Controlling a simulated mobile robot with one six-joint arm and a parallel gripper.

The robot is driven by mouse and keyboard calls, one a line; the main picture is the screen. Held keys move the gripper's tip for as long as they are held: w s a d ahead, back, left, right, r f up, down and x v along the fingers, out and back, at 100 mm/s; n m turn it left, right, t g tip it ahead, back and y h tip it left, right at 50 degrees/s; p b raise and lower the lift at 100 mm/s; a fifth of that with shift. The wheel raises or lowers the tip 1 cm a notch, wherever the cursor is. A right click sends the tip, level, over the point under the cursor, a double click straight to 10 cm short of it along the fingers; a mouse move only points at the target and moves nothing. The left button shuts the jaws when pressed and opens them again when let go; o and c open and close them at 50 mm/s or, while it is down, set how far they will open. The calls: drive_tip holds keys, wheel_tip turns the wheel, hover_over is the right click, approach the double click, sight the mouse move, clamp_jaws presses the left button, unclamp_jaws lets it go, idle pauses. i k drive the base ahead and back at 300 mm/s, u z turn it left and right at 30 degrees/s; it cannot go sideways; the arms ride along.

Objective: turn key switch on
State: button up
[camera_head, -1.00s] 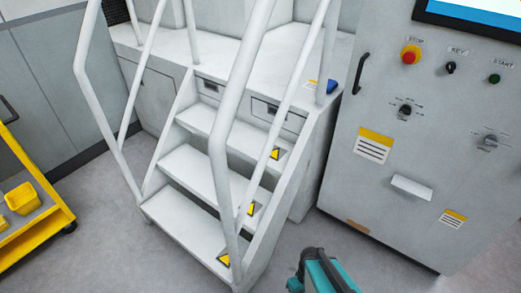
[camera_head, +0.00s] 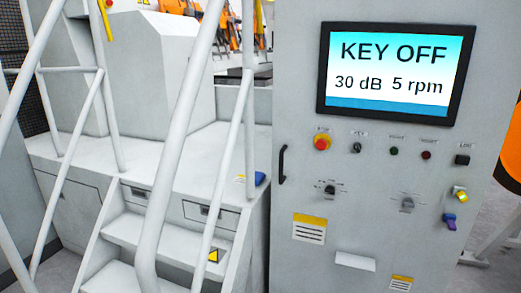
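The key switch (camera_head: 357,147) is a small dark knob under a "KEY" label on the grey control cabinet. It sits between the red stop button and a green button. The screen (camera_head: 389,73) above it reads "KEY OFF", with "30 dB" and "5 rpm" below. I cannot make out the exact angle of the knob. My gripper is not in this view.
The cabinet also has a red stop button (camera_head: 322,143), a green button (camera_head: 394,151), a red button (camera_head: 426,155), a black lock knob (camera_head: 463,160) and rotary selectors (camera_head: 329,191). White stairs with railings (camera_head: 186,120) stand left of the cabinet. Orange machinery is behind.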

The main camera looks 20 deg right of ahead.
sight(357, 147)
drive_tip(key=u, duration=1.7)
drive_tip(key=k, duration=0.1)
drive_tip(key=z, duration=3)
